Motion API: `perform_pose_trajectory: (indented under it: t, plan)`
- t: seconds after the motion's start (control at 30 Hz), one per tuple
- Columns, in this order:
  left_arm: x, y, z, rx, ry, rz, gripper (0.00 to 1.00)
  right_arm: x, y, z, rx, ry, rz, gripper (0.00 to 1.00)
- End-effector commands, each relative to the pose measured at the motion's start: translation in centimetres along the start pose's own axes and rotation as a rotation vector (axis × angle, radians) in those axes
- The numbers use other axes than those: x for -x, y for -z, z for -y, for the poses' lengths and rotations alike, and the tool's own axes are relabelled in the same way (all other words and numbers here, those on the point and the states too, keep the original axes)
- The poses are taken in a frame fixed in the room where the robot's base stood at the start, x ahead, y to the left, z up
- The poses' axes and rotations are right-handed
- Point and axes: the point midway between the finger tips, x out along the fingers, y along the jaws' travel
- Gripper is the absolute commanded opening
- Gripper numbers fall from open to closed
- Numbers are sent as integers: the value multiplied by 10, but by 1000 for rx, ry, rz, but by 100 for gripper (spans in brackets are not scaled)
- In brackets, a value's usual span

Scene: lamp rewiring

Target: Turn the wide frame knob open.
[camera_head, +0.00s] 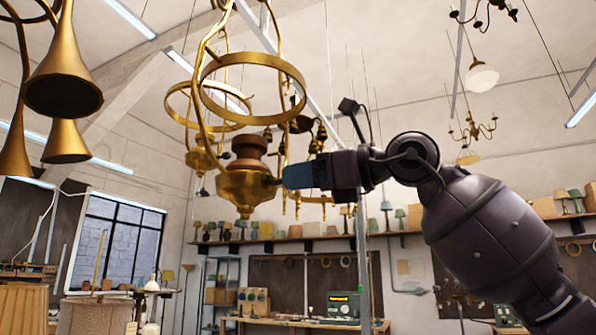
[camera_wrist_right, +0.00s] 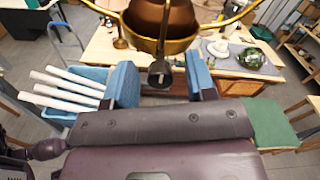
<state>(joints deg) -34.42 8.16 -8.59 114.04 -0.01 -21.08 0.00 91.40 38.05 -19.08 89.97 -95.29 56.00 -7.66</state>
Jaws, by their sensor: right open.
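The hanging brass lamp (camera_head: 245,190) has a wide frame of rings and curved arms, with a reddish-brown part above its brass body. My right gripper (camera_head: 287,177) reaches in from the right, its blue fingertips at the right side of the brass body. In the right wrist view, my right gripper (camera_wrist_right: 161,72) is open, with one blue finger on each side of a small dark knob (camera_wrist_right: 159,74) on a stem below the brass rim (camera_wrist_right: 160,45). The knob sits between the fingers with a visible gap on both sides. My left gripper is not in view.
Brass horn-shaped shades (camera_head: 64,75) hang at the upper left. Several other lamps hang behind. A workbench (camera_head: 300,322) and a wall shelf (camera_head: 300,240) stand at the back. In the wrist view, a blue bin with white tubes (camera_wrist_right: 68,85) and a table (camera_wrist_right: 105,45) lie below.

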Motion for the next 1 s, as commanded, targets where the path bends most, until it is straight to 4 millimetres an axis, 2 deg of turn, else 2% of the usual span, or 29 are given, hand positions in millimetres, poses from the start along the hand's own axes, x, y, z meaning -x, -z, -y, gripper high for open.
perform_pose_trajectory:
  t: [0.2, 0.47, 0.77, 1.0]
  plan:
    - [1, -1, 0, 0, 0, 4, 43, -11, 0, -1, 0, -1, 1, 51]
    - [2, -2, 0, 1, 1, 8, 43, -11, 0, 0, 0, 0, 1, 49]
    - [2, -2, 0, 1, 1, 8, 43, -11, 0, 0, 0, 0, 1, 3]
    - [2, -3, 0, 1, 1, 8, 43, -10, 0, 0, -17, 0, 1, 2]
